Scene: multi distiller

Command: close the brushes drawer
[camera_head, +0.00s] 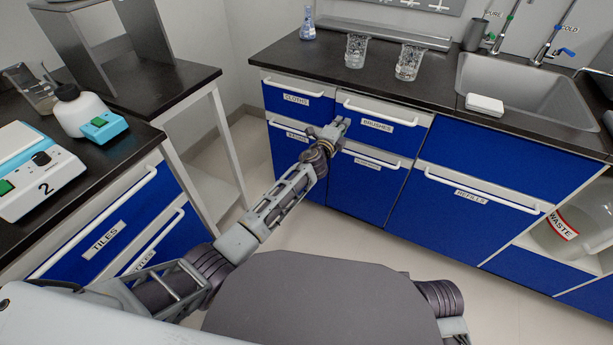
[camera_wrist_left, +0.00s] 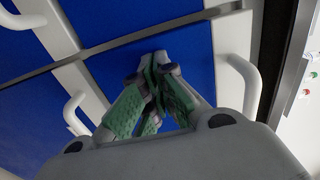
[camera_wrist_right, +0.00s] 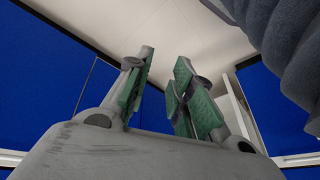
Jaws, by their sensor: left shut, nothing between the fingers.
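The brushes drawer (camera_head: 382,136) has a blue front, a white bar handle and a "BRUSHES" label, and sits under the dark counter. It looks flush or nearly flush; I cannot tell whether a small gap is left. My left gripper (camera_head: 340,124) is shut and empty, in front of the lower left part of this drawer front. In the left wrist view its green-padded fingers (camera_wrist_left: 160,62) meet before a blue front; contact is unclear. My right gripper (camera_wrist_right: 164,58) shows only in its wrist view, its fingers apart and empty.
The cloths drawer (camera_head: 292,101) is to the left, more blue fronts are below, and the refills front (camera_head: 470,197) is to the right. Two glass beakers (camera_head: 356,50) (camera_head: 409,62) stand on the counter near a sink (camera_head: 530,88). A bench (camera_head: 115,150) stands at left.

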